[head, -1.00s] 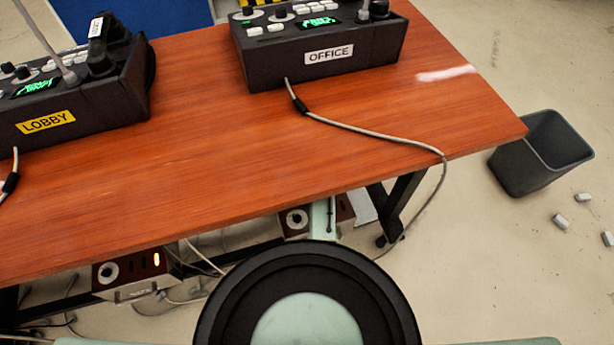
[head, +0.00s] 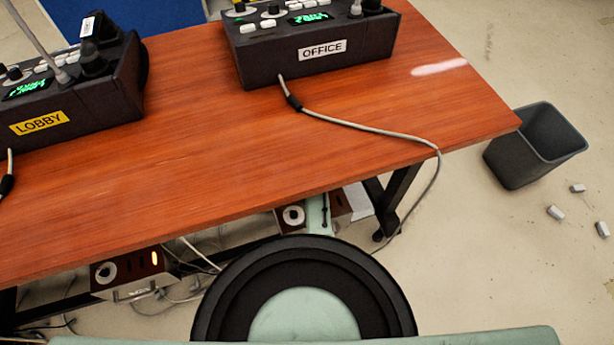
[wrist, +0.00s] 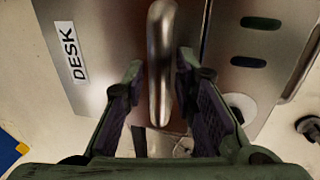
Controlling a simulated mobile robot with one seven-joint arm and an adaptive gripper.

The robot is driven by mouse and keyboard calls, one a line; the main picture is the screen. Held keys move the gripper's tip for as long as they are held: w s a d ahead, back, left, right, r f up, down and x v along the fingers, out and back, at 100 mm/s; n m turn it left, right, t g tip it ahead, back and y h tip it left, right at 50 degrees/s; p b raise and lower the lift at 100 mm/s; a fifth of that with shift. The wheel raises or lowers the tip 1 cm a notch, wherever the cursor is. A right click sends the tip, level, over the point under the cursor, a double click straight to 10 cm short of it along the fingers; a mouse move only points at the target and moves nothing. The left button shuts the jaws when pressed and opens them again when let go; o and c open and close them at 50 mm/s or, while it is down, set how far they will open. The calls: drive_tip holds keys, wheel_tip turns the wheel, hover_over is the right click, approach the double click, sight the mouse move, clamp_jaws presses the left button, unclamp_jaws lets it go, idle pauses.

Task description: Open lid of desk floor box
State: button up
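In the wrist view, the metal surface of the desk floor box (wrist: 110,35) fills the upper middle, with a white label (wrist: 72,54) reading DESK. A rounded metal handle (wrist: 160,65) stands out from it. My gripper (wrist: 160,80) is open, with one finger on each side of the handle. The right finger is very close to the handle, and a gap shows at the left finger; contact cannot be told. In the head view, a box with a round white socket (head: 293,215) sits under the table beside my arm, which partly hides it.
A wooden table (head: 230,160) stands over the boxes, carrying the LOBBY (head: 75,110) and OFFICE (head: 320,50) phones. A cable (head: 370,130) hangs off its right edge. Another floor box (head: 130,270) with an orange light is at left. A grey bin (head: 535,145) stands at right.

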clamp_jaws()
idle(0.4)
drive_tip(key=shift+w+r+p, duration=0.25)
drive_tip(key=shift+r+p, duration=0.05)
drive_tip(key=shift+r, duration=0.1)
drive_tip(key=w+a+r+p, duration=0.2)
drive_tip(key=w+r, duration=0.5)
drive_tip(key=shift+a, duration=0.25)
